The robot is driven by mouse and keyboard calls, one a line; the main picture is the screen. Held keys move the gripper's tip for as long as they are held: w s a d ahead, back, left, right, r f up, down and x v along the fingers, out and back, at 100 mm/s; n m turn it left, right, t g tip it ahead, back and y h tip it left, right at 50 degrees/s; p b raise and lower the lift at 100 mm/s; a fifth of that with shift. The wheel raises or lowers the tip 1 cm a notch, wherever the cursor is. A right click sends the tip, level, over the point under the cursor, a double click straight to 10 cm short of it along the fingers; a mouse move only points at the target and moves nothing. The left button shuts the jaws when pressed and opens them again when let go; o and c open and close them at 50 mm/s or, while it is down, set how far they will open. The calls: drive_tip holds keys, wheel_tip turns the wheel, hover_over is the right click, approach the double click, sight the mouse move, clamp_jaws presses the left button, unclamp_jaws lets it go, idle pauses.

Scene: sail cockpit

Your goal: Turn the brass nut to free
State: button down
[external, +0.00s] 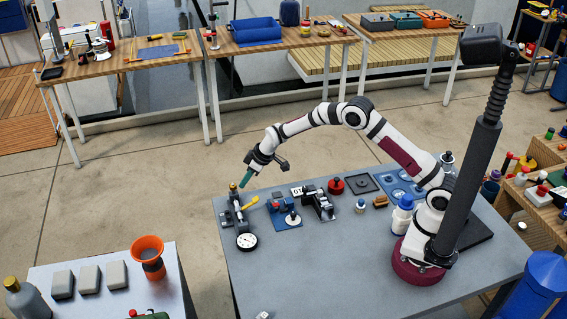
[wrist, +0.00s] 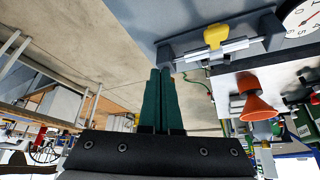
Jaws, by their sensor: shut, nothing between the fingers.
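The brass nut (external: 233,187) is a small gold-coloured piece at the far end of a grey valve fixture near the far left corner of the workbench. The fixture has a yellow handle (external: 250,202), which also shows in the wrist view (wrist: 216,36), and a round white gauge (external: 246,241). My gripper (external: 245,182) has teal fingers, close to the nut and to its right in the external view. The fingers are together with nothing between them in the wrist view (wrist: 160,72). I cannot make out the nut in the wrist view, nor tell whether the fingers touch it.
To the fixture's right on the grey bench (external: 340,270) stand a blue-based device (external: 286,216), a dark clamp-like device (external: 320,203) and a red round pot (external: 336,186). A separate table at lower left holds an orange funnel (external: 148,250). The bench's front middle is clear.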

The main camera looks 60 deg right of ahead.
wheel_tip(320, 180, up, 6)
idle(0.4)
drive_tip(key=shift+s, duration=0.1)
drive_tip(key=f, duration=0.2)
drive_tip(key=a+f, duration=0.1)
drive_tip(key=f, duration=0.1)
drive_tip(key=a+f, duration=0.1)
drive_tip(key=f, duration=0.1)
drive_tip(key=shift+s+a, duration=0.15)
drive_tip(key=shift+w, duration=0.3)
idle(0.6)
drive_tip(key=shift+d, duration=0.65)
drive_tip(key=shift+w+d, duration=0.15)
drive_tip(key=shift+d, duration=0.05)
